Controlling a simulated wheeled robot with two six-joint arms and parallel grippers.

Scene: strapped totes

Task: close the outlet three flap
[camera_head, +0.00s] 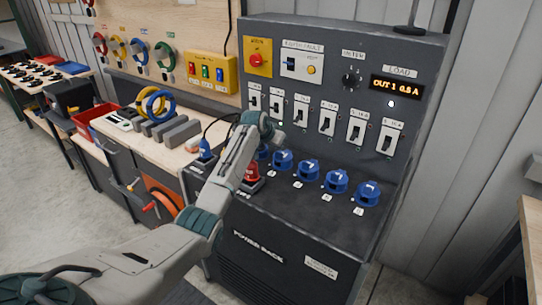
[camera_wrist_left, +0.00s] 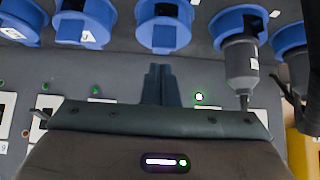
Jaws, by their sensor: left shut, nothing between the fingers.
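In the left wrist view, a blue round outlet (camera_wrist_left: 163,37) sits at top centre, with a dark opening near its upper edge. Its number is not readable, so I cannot be sure it is outlet three. My left gripper (camera_wrist_left: 160,68) is shut and empty, its fingertips just below this outlet; I cannot tell whether they touch. Another blue outlet (camera_wrist_left: 83,28) to its left has a white mark on its front. In the head view, a row of blue outlets (camera_head: 307,170) runs along the rack's ledge. My left arm hides part of the row and my fingertips. My right gripper is not in view.
A grey plug (camera_wrist_left: 241,60) stands in the outlet just right of the centre one. Breaker switches (camera_head: 327,120) line the panel above. A workbench (camera_head: 150,146) stands to the left.

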